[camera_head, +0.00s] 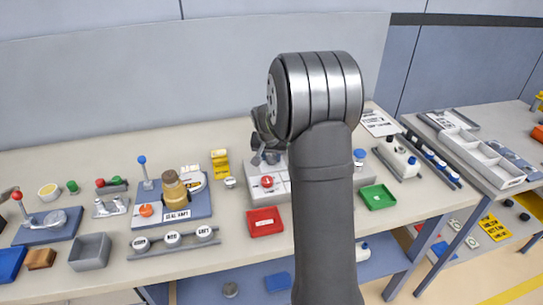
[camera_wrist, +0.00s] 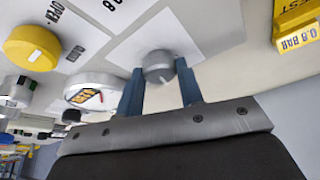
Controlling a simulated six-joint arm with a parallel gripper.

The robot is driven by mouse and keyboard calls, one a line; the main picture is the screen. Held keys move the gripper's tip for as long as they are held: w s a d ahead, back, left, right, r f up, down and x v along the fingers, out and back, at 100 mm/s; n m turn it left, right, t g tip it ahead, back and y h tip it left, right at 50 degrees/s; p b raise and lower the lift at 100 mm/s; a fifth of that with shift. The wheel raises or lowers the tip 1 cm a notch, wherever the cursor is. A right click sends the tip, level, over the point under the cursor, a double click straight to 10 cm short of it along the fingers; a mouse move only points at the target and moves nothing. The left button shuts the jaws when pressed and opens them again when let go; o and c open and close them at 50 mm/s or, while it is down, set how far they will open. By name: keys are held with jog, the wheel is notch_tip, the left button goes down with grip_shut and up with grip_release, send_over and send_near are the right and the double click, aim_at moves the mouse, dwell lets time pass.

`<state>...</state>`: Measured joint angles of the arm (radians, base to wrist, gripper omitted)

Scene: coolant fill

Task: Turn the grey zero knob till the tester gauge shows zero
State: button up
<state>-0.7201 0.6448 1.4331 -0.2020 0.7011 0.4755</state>
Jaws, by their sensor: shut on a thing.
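The grey zero knob (camera_wrist: 158,66) sits on a white square of the tester's pale top in the wrist view. My gripper (camera_wrist: 160,70) has its two blue fingers on either side of the knob, shut on it. A round gauge (camera_wrist: 92,90) with a yellow and red mark on its face lies to the left, seen at a steep slant; its needle cannot be read. In the head view my gripper (camera_head: 268,152) is over the back of the grey tester (camera_head: 258,196); my arm hides the knob and much of the tester there.
A yellow knob (camera_wrist: 33,48) stands left of the gauge in the wrist view. A yellow 0.8 BAR block (camera_wrist: 297,28) is at its upper right. In the head view a red tray (camera_head: 265,222) lies before the tester and a green tray (camera_head: 378,197) to its right.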

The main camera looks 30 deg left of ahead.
jog(key=m+h, duration=0.1)
jog(key=m, duration=0.3)
jog(key=shift+a+h, duration=0.15)
jog(key=shift+h, duration=0.25)
jog(key=m+h, duration=0.1)
jog(key=m, duration=0.4)
jog(key=shift+a+h, duration=0.1)
jog(key=shift+h, duration=0.3)
jog(key=o, duration=1)
jog(key=v, duration=1.7)
jog(key=shift+a+r, duration=0.2)
jog(key=shift+w+f, duration=0.1)
jog(key=shift+f, duration=0.05)
